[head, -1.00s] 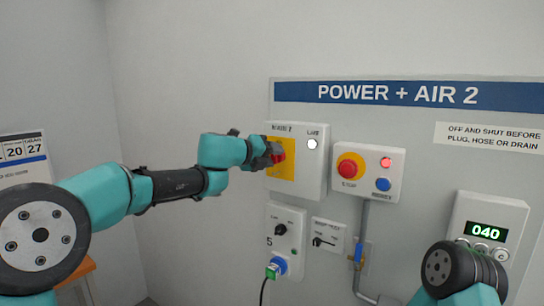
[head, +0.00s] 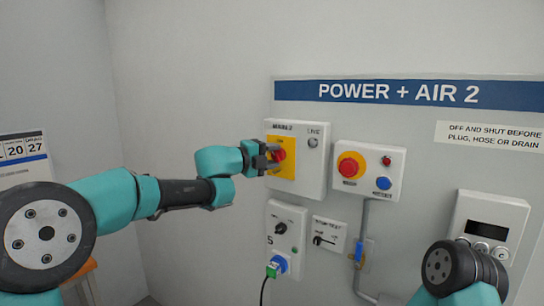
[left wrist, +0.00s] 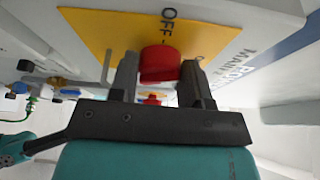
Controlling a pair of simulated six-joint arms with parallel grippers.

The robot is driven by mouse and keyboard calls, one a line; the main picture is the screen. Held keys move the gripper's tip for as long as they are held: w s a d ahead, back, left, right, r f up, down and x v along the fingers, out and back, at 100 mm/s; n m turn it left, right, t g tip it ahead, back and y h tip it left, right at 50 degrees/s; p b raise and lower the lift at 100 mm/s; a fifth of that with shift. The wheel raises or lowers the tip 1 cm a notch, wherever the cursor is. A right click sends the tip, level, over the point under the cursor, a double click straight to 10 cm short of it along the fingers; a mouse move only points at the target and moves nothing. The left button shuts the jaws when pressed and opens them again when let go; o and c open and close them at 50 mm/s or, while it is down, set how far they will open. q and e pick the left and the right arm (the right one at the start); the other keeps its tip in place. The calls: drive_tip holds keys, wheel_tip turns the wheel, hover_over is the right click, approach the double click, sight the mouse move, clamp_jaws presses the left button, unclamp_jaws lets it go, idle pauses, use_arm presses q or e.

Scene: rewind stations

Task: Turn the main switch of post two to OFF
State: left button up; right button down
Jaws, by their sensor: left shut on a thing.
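The main switch of post two is a red knob (head: 281,155) on a yellow plate (head: 287,172), on the white box marked MAINS 2 (head: 312,178). My left gripper (head: 273,157) has its fingers on either side of the knob and is shut on it. In the left wrist view the red knob (left wrist: 160,64) sits between the two dark fingers, with the word OFF (left wrist: 170,14) on the yellow plate just above it. The lamp (head: 313,142) on the box is unlit. My right gripper is not in view; only part of the right arm shows.
To the right are a box with a red stop button (head: 350,167) and blue button (head: 382,183), and a grey unit with a blank display (head: 487,231). Below are a socket with a plug (head: 274,268) and a blue valve handle (head: 359,251).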

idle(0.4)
use_arm(q)
drive_tip(key=o, duration=0.8)
drive_tip(key=shift+o, duration=0.6)
drive_tip(key=shift+f, duration=0.1)
drive_tip(key=shift+s+a+f, duration=0.1)
drive_tip(key=shift+s+a, duration=0.35)
drive_tip(key=shift+a, duration=0.15)
drive_tip(key=v, duration=0.6)
drive_tip(key=shift+s+a+r, duration=0.2)
drive_tip(key=shift+a+r, duration=0.05)
drive_tip(key=shift+a, duration=0.05)
